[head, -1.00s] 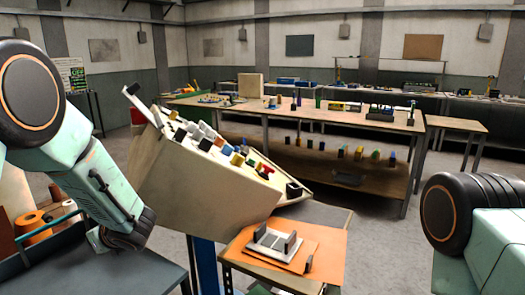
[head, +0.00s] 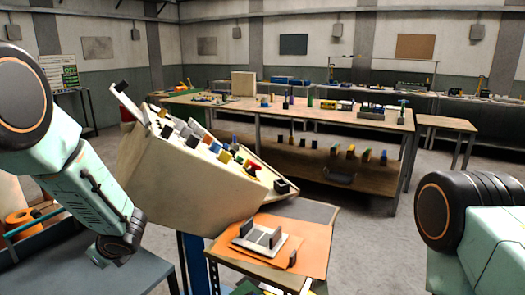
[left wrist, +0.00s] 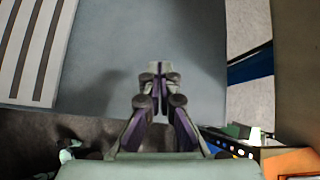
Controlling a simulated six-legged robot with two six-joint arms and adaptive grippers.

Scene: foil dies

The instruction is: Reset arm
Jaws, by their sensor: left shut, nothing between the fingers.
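My left gripper (left wrist: 157,70) is shut and empty in the left wrist view. Its fingertips meet above a plain grey surface (left wrist: 190,105). In the head view my left arm comes in at the left edge and bends down to a dark wrist, and its fingers are hidden there. My right arm shows only as a dark joint and a pale green link at the right edge. My right gripper is out of the picture.
A sloped beige rack (head: 165,185) holds several coloured pieces. An orange board (head: 314,250) carries a pale fixture (head: 262,242) with dark uprights. A grey table (head: 150,272) is at lower left. A wooden bench (head: 330,125) stands behind, with open floor before it.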

